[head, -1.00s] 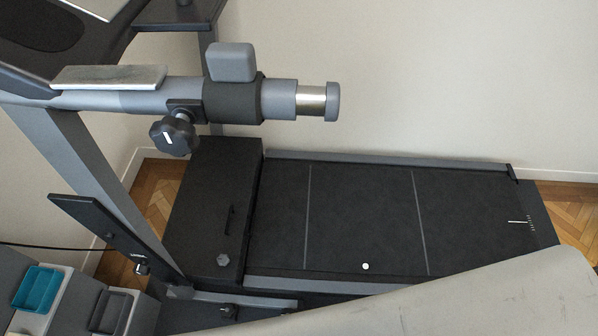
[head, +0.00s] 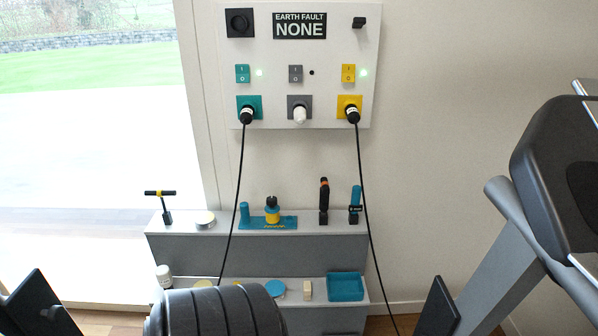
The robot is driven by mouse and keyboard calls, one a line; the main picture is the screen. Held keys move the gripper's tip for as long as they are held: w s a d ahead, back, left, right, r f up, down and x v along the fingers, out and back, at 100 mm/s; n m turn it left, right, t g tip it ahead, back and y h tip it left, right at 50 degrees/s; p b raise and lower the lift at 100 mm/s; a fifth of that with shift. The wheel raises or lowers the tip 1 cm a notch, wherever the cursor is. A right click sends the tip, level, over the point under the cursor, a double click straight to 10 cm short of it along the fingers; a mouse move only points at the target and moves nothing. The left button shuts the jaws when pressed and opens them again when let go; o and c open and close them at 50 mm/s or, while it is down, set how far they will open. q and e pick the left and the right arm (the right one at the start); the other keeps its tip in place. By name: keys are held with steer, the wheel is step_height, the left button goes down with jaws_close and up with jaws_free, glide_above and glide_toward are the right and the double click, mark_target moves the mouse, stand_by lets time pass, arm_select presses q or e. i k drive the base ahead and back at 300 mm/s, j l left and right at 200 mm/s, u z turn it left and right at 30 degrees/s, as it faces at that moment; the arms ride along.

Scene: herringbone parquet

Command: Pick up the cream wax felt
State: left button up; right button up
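A small cream block (head: 306,290) stands on the lower ledge of the grey shelf unit, between a blue disc (head: 275,288) and a blue tray (head: 346,287). It is the only cream block I see and may be the cream wax felt; I cannot confirm this at its size.
A dark ribbed cylinder (head: 215,312) hides part of the lower ledge. The upper shelf (head: 172,241) holds a tin (head: 205,220) and tools. Cables hang from the wall panel (head: 320,95) past the shelves. A treadmill console (head: 570,180) stands at right.

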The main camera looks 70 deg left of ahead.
mark_target(306, 285)
steer(key=u, duration=1.9)
